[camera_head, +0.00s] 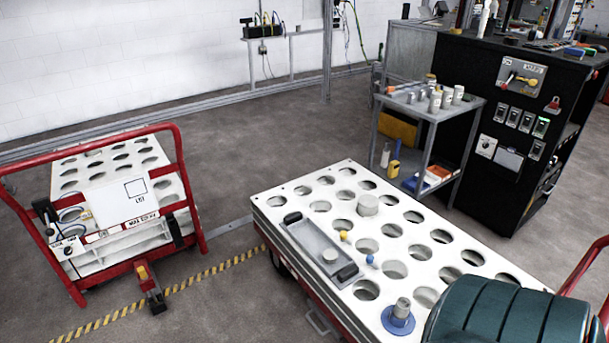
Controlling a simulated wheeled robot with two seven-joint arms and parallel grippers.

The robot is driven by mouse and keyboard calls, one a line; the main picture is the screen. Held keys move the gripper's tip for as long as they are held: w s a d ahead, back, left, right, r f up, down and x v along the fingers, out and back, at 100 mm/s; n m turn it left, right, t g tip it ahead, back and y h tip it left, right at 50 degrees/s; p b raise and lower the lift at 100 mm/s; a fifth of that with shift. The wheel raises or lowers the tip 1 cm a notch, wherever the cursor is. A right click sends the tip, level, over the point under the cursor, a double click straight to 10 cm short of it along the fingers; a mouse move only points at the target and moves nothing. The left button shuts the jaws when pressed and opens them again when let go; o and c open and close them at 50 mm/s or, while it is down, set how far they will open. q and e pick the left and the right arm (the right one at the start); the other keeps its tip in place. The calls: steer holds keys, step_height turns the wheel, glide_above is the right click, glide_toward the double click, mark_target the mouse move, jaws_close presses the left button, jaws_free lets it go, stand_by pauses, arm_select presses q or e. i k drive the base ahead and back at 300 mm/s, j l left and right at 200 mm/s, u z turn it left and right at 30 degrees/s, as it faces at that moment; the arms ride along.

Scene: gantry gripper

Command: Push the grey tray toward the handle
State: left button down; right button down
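The grey tray (312,243) lies on the white perforated top (275,203) of the near cart, along its left front edge. It is long and shallow, with a dark grip at each end and a small round light piece (330,256) in it. A red bar (584,266), which looks like a cart handle, shows at the right edge, partly cut off. Another red handle frame (178,165) stands on the separate cart at left. Neither of my grippers is in view.
A blue-based metal cylinder (399,316), a yellow knob (343,236) and a blue knob (370,259) are near the tray. A dark green ribbed object (505,312) covers the cart's near right corner. A grey side table (430,108) stands behind. Floor between the carts is mostly clear.

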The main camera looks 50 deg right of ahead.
mark_target(312, 240)
steer(key=i+z, duration=0.4)
steer(key=i, duration=0.3)
steer(key=i+j+z, duration=0.15)
steer(key=i+z, duration=0.3)
steer(key=i, duration=0.2)
steer(key=i+l+z, duration=0.1)
steer(key=i+z, duration=0.3)
steer(key=i+j+z, duration=0.1)
steer(key=i+z, duration=0.25)
steer(key=i, duration=0.15)
